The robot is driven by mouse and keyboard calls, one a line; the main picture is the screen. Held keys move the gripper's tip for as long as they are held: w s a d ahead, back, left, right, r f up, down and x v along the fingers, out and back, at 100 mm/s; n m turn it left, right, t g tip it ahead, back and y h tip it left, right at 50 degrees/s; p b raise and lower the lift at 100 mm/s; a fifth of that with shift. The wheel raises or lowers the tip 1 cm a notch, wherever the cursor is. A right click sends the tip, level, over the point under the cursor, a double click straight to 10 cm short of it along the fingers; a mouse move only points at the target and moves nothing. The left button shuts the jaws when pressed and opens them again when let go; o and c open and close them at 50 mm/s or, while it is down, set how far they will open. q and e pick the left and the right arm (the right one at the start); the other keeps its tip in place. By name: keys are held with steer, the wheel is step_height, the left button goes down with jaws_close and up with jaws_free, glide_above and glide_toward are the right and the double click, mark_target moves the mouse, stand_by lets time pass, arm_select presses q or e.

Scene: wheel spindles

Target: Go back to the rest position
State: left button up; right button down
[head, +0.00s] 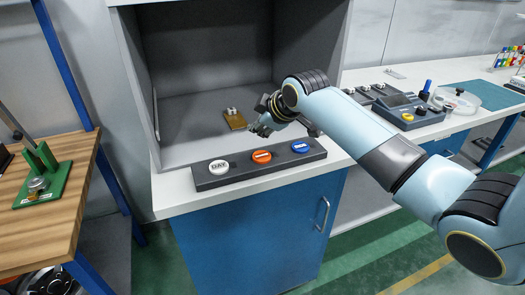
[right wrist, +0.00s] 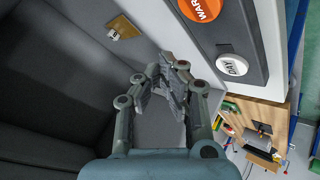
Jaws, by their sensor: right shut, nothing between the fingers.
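My right arm (head: 350,125) reaches in from the right in the head view. Its gripper (head: 262,122) hovers at the mouth of a grey booth, above and behind a dark button panel (head: 204,183). In the right wrist view the right gripper (right wrist: 172,75) has its fingers together with nothing between them. It is apart from the panel (right wrist: 222,17), whose white DAY button (right wrist: 233,65) and orange button (right wrist: 199,8) show there. My left gripper is in neither view.
The grey booth (head: 200,75) has walls around the right gripper, with a small brass plate (head: 235,118) on its floor. A wooden bench (head: 55,200) with a green fixture (head: 42,175) stands at left. Another counter at right holds a control box (head: 408,112) and a clear dish (head: 458,100).

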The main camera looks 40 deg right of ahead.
steer(key=s+a+m+g, duration=0.2)
steer(key=s+a+m, duration=0.1)
steer(key=s, duration=0.9)
steer(key=s+a+m+g, duration=0.2)
steer(key=s, duration=0.9)
steer(key=s+a+m+g, duration=0.1)
steer(key=s+a+m, duration=0.2)
steer(key=s, duration=0.9)
step_height(320, 180, down, 38)
steer(key=s+d+g+b, duration=0.2)
steer(key=s+d+b, duration=0.1)
steer(key=b, duration=0.7)
steer(key=s+f+g+b, duration=0.1)
steer(key=s+f+b, duration=0.5)
steer(key=s+f, duration=1.1)
step_height(320, 180, down, 4)
steer(key=shift+s+d+r, duration=0.25)
steer(key=shift+d, duration=0.05)
